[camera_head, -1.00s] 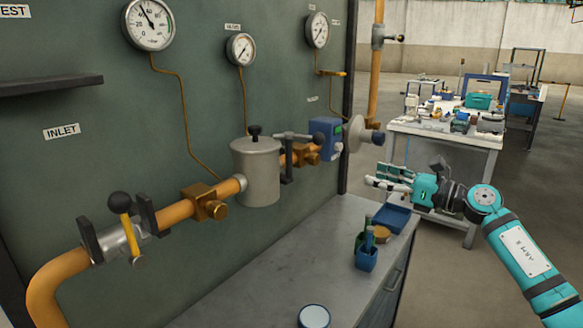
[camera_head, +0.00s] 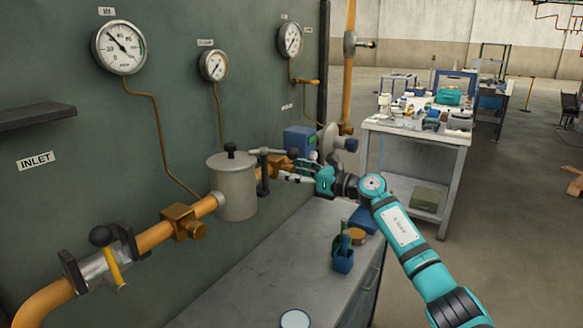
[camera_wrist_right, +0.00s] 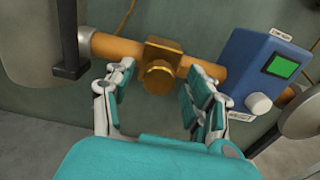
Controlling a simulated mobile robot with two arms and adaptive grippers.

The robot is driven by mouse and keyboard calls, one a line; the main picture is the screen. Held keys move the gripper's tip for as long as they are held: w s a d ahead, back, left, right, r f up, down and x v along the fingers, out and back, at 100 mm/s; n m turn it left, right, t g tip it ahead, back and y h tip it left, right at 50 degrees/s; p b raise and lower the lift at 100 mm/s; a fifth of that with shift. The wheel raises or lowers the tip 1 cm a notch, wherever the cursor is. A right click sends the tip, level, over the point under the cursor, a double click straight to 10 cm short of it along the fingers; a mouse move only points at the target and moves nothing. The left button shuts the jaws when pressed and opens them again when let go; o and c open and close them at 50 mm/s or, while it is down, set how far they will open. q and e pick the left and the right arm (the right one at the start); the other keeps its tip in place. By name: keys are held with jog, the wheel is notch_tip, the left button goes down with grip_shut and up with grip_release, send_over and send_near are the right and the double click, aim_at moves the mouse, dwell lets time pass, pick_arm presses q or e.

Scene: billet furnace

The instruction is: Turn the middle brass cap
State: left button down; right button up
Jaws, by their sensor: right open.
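The middle brass cap (camera_wrist_right: 158,78) is a round brass knob on a brass block on the orange pipe. In the right wrist view it lies between and just beyond my right gripper's fingers (camera_wrist_right: 158,82), with a visible space on each side. In the head view its brass block (camera_head: 280,161) is partly hidden by my right gripper (camera_head: 292,172). That gripper is open and empty, facing the pipe. Another brass cap (camera_head: 198,231) is further left on the pipe. My left gripper is not in view.
A grey canister (camera_head: 235,188) stands left of the cap, with a dark lever (camera_head: 264,165) beside it. A blue box (camera_wrist_right: 265,65) with a green screen is close to the right.

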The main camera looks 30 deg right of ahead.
jog(key=shift+w+a, duration=0.25)
jog(key=shift+w, duration=0.1)
grip_shut()
